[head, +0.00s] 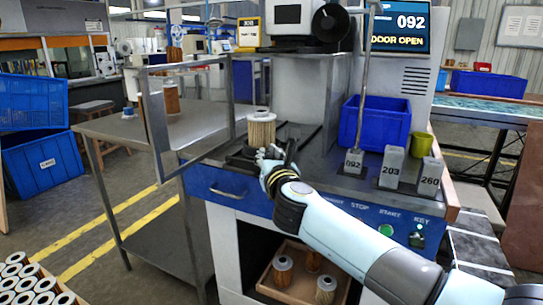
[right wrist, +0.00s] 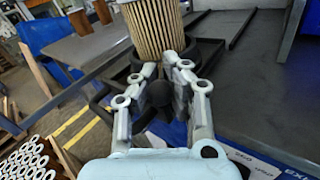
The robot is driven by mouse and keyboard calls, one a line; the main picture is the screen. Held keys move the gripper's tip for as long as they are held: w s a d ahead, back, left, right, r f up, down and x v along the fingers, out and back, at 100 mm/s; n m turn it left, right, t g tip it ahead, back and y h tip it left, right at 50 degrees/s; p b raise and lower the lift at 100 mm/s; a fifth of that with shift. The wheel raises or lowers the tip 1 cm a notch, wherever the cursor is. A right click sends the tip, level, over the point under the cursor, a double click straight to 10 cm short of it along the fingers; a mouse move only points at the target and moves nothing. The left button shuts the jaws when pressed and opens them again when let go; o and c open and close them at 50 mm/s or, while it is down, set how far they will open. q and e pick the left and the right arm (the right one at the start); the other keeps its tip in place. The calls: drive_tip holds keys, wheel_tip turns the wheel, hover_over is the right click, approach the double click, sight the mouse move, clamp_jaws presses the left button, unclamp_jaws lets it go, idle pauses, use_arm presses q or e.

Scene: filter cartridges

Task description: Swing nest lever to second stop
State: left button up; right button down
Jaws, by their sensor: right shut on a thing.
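A pleated tan filter cartridge (head: 261,130) stands upright in the black nest (head: 240,160) on the machine's deck. The cartridge (right wrist: 155,28) and the nest's dark rim (right wrist: 206,52) also show in the right wrist view. My right gripper (head: 270,158) is at the front of the nest, just below the cartridge. In the right wrist view its two fingers (right wrist: 162,72) are closed around the dark round knob (right wrist: 158,95) of the nest lever. The lever's arm is mostly hidden by the fingers, and I cannot make out the stops. My left gripper is not in view.
Grey blocks marked 092 (head: 353,162), 203 (head: 391,166) and 260 (head: 430,175) stand right of the nest, near a blue bin (head: 366,125). The open door frame (head: 155,125) is at left. The screen (head: 400,28) reads 092, DOOR OPEN.

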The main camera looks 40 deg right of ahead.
drive_tip(key=c, duration=1.1)
unclamp_jaws()
drive_tip(key=v, duration=1.2)
drive_tip(key=shift+c, duration=0.4)
